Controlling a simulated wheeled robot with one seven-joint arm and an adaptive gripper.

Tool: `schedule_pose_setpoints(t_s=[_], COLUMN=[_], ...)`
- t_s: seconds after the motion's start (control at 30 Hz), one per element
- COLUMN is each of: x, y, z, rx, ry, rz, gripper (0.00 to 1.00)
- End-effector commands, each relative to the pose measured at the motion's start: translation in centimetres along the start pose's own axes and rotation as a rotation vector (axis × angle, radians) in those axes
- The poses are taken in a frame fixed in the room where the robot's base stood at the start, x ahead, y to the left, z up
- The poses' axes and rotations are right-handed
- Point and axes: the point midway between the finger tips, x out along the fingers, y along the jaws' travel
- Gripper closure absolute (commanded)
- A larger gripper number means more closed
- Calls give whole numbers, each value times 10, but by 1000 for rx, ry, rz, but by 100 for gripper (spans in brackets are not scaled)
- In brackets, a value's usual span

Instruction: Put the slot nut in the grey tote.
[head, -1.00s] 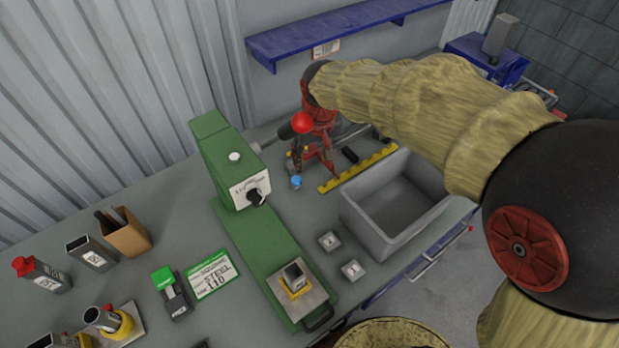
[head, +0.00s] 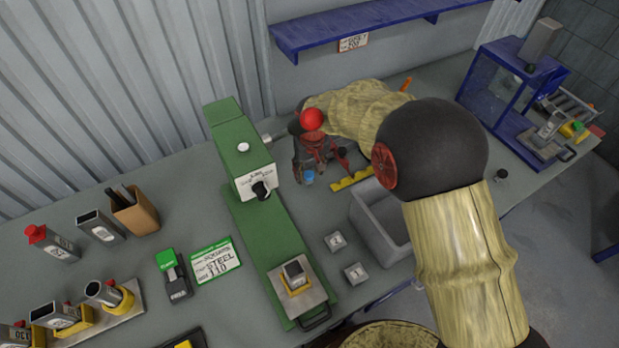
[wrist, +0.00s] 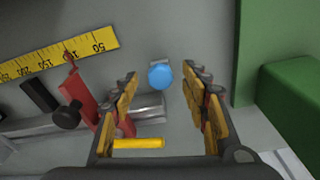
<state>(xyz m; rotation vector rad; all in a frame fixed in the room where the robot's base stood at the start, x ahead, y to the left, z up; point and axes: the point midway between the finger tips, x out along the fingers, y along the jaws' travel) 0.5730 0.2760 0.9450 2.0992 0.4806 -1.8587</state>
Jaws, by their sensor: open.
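A small piece with a round blue top, apparently the slot nut (wrist: 160,76), lies on the grey bench, with a bit of grey metal showing at its edge. In the head view it shows as a blue spot (head: 308,177) below my gripper (head: 320,158). In the wrist view my gripper (wrist: 161,84) is open, with its yellow-padded fingers on either side of the blue top and nothing held. I cannot tell the height between them. The grey tote (head: 372,222) stands to the right in the head view, partly hidden by my arm.
A yellow ruler (wrist: 60,58), a black block (wrist: 38,95) and metal bars (wrist: 140,108) lie near the fingers.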

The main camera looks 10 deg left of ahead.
Motion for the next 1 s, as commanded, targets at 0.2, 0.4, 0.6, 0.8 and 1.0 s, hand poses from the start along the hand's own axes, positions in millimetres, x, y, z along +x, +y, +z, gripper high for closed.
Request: schedule_pose_setpoints(t_s=[0.2,0.4,0.6,0.8,1.0], x=[30,31,31,31,31], y=[0,0,0,0,0], z=[0,0,0,0,0], rx=[0,0,0,0,0], ry=[0,1,0,0,0], rz=[0,0,0,0,0], gripper=[54,54,64,75,87])
